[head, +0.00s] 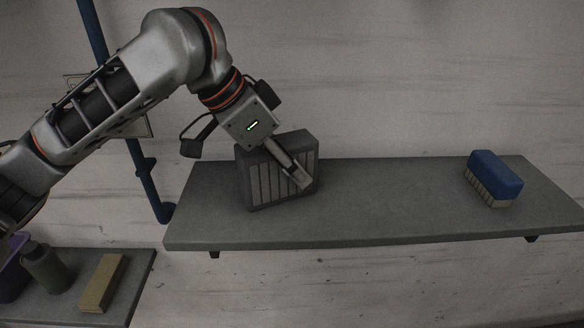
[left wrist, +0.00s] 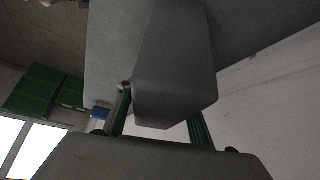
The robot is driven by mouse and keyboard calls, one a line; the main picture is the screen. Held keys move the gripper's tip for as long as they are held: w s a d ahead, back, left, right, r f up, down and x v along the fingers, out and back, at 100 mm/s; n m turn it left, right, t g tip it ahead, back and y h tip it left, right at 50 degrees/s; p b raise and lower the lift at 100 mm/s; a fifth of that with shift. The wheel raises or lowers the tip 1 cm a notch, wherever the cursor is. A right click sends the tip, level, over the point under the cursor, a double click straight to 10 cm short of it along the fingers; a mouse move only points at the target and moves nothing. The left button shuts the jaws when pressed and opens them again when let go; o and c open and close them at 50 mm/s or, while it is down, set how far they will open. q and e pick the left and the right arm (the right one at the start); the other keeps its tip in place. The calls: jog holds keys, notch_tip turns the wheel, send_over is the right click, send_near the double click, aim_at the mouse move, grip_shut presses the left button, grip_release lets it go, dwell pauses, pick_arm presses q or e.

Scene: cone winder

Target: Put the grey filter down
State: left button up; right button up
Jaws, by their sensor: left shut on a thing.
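The grey filter (head: 263,187), a boxy block with a ribbed front, is at the left part of the grey shelf (head: 390,200). My left gripper (head: 300,177) is shut on it from above, with one finger across its ribbed front. In the left wrist view the filter (left wrist: 175,75) sits between the two fingers (left wrist: 160,122). Its lower edge appears at the shelf surface, but I cannot tell if it bears fully on it. My right gripper is not in view.
A blue brush (head: 494,175) with pale bristles lies at the shelf's right. The shelf between is clear. A lower shelf (head: 135,295) at left holds a dark bottle (head: 45,268) and a tan block (head: 102,283). A blue pipe (head: 146,180) runs down the wall left of the shelf.

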pick_arm(q)
jog(key=shift+s+a, duration=0.1)
jog(key=o, duration=1.1)
jog(key=shift+c, duration=0.2)
jog(key=shift+o, duration=0.9)
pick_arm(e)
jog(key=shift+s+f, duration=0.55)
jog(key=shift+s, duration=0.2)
pick_arm(q)
jog(key=shift+a+r, duration=0.15)
jog(key=shift+r, duration=0.25)
jog(key=p+v, duration=0.1)
jog(key=v, duration=0.9)
jog(key=shift+s+r, duration=0.1)
jog(key=shift+s+a+r, duration=0.15)
jog(key=shift+a+r, duration=0.1)
jog(key=shift+r, duration=0.15)
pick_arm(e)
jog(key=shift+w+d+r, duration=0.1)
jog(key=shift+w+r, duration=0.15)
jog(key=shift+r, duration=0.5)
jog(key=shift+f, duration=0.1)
